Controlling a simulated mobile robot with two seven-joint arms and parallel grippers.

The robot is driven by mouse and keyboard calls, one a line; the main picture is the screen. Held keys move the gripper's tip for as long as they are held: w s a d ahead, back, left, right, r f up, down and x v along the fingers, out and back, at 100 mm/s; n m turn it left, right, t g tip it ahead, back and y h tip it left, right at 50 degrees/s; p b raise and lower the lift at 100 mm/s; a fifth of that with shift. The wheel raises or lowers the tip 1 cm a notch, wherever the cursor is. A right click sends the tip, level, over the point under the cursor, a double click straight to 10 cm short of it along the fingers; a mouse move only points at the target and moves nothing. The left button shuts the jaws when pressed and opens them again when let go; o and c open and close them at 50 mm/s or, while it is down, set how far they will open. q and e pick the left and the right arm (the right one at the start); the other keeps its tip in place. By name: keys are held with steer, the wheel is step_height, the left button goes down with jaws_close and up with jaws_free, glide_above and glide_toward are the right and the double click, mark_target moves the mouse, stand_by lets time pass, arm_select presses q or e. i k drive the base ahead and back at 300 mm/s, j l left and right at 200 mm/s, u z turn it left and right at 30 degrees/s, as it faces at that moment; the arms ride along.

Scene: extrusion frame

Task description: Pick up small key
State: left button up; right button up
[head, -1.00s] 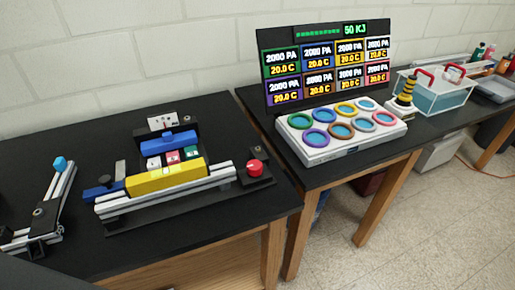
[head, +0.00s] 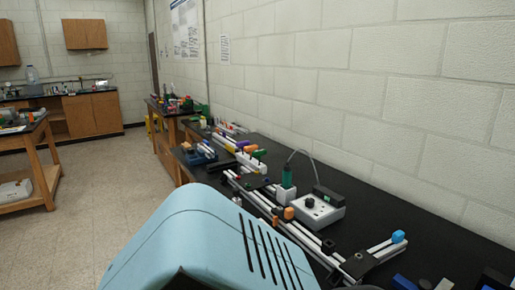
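I cannot make out a small key in the head view. The black bench (head: 440,240) along the wall carries white extrusion rails. One short rail (head: 385,250) at the right has a light blue block (head: 398,236) on its end. A long rail assembly (head: 290,228) runs away along the bench with an orange block (head: 289,213) on it. A white box (head: 318,212) with a black knob stands behind the rails. Neither of my grippers is in view. A light blue part of my own body covers the lower middle and hides part of the bench and floor.
More rails and coloured blocks (head: 250,158) lie farther along the bench. Another table (head: 168,135) stands beyond. A wooden table (head: 45,165) is at the left, with cabinets (head: 95,112) at the back. The floor (head: 110,175) between is clear.

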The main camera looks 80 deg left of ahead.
mark_target(240, 144)
steer(key=u, duration=2.75)
steer(key=i+j+z, duration=0.1)
steer(key=z, duration=0.4)
steer(key=j+z, duration=0.2)
steer(key=z, duration=0.3)
steer(key=j+z, duration=0.25)
steer(key=j, duration=0.2)
steer(key=i+j+z, duration=0.1)
steer(key=j+z, duration=0.2)
steer(key=j, duration=0.15)
steer(key=j+z, duration=0.1)
steer(key=j, duration=0.35)
steer(key=k+j+z, duration=0.15)
steer(key=j, duration=1.8)
